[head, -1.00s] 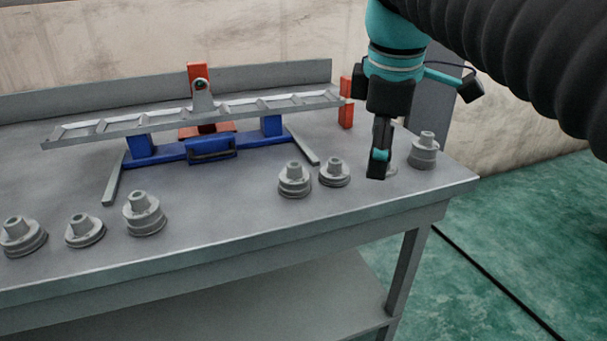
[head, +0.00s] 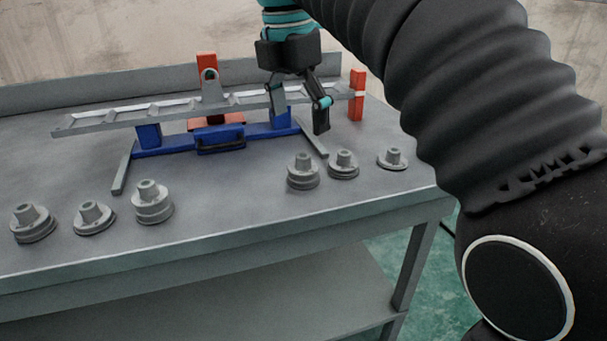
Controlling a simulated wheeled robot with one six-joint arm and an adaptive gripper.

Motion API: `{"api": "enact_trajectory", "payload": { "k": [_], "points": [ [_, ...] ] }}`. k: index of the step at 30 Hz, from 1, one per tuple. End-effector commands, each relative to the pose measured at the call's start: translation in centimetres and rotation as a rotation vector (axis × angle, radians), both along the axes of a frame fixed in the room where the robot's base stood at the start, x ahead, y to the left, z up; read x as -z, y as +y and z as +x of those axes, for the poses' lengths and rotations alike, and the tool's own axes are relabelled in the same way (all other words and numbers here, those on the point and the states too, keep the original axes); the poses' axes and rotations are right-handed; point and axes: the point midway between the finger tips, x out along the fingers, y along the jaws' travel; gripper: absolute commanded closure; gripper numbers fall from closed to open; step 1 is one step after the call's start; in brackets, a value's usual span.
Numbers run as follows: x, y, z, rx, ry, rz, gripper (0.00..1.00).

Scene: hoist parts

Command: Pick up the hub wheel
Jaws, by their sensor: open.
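Several grey stepped wheel parts with raised hubs stand on the grey workbench; I cannot tell which one is the hub wheel. At the right are a tall one (head: 303,173), a lower one (head: 344,166) and a small flat one (head: 392,159). At the left are a stacked one (head: 152,204), a low one (head: 94,219) and a wider one (head: 33,224). My gripper (head: 300,121) is open and empty, pointing down. It is above the bench, near the right end of the blue fixture, and appears behind the right-hand wheels, apart from them.
A blue fixture (head: 180,150) with a grey slotted rail (head: 120,115) and an orange-red upright (head: 206,66) stands at the back of the bench. An orange-red post (head: 357,95) stands near the rail's right end. The bench's front edge (head: 230,238) is clear.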

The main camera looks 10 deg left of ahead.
Motion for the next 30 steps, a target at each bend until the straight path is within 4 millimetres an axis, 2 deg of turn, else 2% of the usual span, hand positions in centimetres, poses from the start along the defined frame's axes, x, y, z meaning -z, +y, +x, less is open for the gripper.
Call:
{"api": "enact_trajectory", "payload": {
  "k": [1, 3, 13, 21, 30],
  "points": [
    [1.3, -0.1, 0.0, 0.001, 0.002, -0.001, 0.11],
    [2.3, -0.2, 0.2, 0.001, 0.001, -0.001, 0.11],
    [4.6, -0.3, 0.4, 0.001, 0.0, 0.0, 0.11],
    [8.2, -0.6, 0.6, 0.002, 0.001, 0.001, 0.11],
    [8.9, -0.6, 0.7, 0.002, -0.001, 0.002, 0.11]
  ]
}}
